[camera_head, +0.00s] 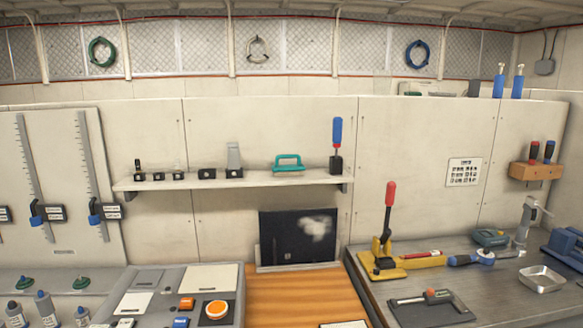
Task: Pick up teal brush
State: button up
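A teal brush (289,164) with a raised loop handle sits on the wall shelf (225,181), right of the shelf's middle. It appears upright, with its handle on top; its bristles cannot be made out at this size. A blue-and-red-handled tool in a black block (336,145) stands to its right, apart from it. A grey upright piece on a black base (234,161) stands to its left, also apart. My gripper is not in view.
Several small black blocks line the shelf's left part. Below are a dark panel (298,237), a wooden surface (300,295) and a control console (180,292) with an orange button. A grey bench (480,300) at right holds a red-handled yellow clamp (386,245) and other tools.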

aim_at(298, 169)
jog(key=z, duration=0.2)
jog(key=i, duration=2.35)
jog(key=u, duration=0.45)
